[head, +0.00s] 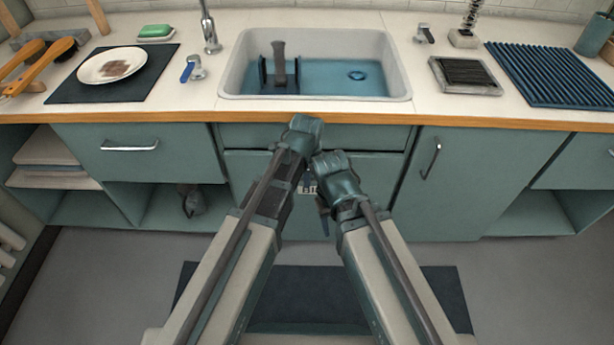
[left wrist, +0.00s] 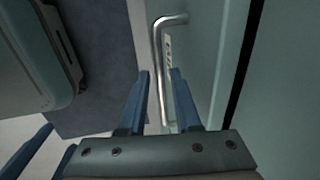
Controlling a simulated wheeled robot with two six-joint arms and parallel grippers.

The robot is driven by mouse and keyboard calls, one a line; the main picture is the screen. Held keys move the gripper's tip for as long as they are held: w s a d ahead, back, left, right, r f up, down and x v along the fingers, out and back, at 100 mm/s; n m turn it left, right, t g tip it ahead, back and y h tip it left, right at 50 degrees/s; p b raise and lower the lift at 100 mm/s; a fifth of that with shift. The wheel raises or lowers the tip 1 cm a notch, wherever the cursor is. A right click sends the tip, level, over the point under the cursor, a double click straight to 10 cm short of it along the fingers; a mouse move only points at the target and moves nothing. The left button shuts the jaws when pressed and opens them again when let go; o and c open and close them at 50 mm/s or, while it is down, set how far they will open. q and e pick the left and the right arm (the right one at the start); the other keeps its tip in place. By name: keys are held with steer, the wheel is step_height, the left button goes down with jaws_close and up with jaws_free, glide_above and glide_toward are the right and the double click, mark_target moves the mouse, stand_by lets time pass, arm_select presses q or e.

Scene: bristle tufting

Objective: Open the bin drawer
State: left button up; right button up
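The bin drawer front (head: 262,185) is a teal panel below the sink, and it looks shut in the head view. Part of its white label (head: 308,189) shows between my arms. In the left wrist view, its metal bar handle (left wrist: 160,60) stands out from the teal front (left wrist: 205,60). My left gripper (head: 307,175) is in front of this panel, mostly hidden by its own wrist in the head view. In the left wrist view its fingers (left wrist: 160,75) are open, with the bar between them; contact cannot be told. My right gripper (head: 323,218) points down close by, its fingers mostly hidden.
The sink (head: 405,85) and wooden counter edge (head: 130,117) lie above the drawer. A handled drawer (head: 150,165) is at left and a cupboard door (head: 470,180) at right. A dark mat (head: 440,290) lies on the floor. My two arms are close together.

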arm_select(q)
jaws_close()
stand_by(1.2)
